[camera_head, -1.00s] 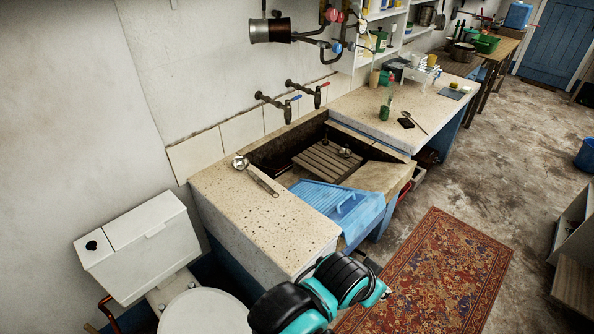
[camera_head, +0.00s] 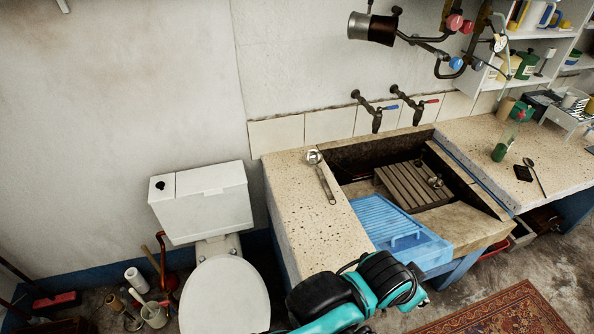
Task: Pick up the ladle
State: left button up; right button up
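A metal ladle-like utensil with a shiny round head (camera_head: 322,174) lies on the speckled stone top at the left of the sink, its handle pointing toward the front. A thinner spoon-like utensil (camera_head: 537,178) lies on the counter right of the sink. From this distance I cannot be fully sure which is the ladle, but the left one has the larger bowl. A teal and black arm of mine shows at the bottom centre, apart from both utensils. Neither gripper's fingers can be seen.
The stone sink (camera_head: 462,222) holds a wooden slatted rack (camera_head: 408,186), with a blue draining tray (camera_head: 385,222) across its front left. Two wall taps (camera_head: 375,112) hang above it. A toilet (camera_head: 222,290) stands left of the stone top. A patterned rug (camera_head: 510,312) lies front right.

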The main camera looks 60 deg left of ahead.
aim_at(313, 157)
jog(key=i+u, duration=0.1)
jog(key=u, duration=0.3)
jog(key=i+u, duration=0.15)
jog(key=u, duration=0.25)
jog(key=i+l+u, duration=0.1)
jog(key=u, duration=0.35)
jog(key=l+u, duration=0.1)
jog(key=u, duration=0.3)
jog(key=i+l+u, duration=0.15)
jog(key=u, duration=0.25)
jog(key=i+l+u, duration=0.15)
jog(key=u, duration=0.3)
jog(key=l+u, duration=0.2)
jog(key=u, duration=0.3)
jog(key=i+l+u, duration=0.1)
jog(key=l+u, duration=0.2)
jog(key=u, duration=0.15)
jog(key=l+u, duration=0.25)
jog(key=u, duration=0.25)
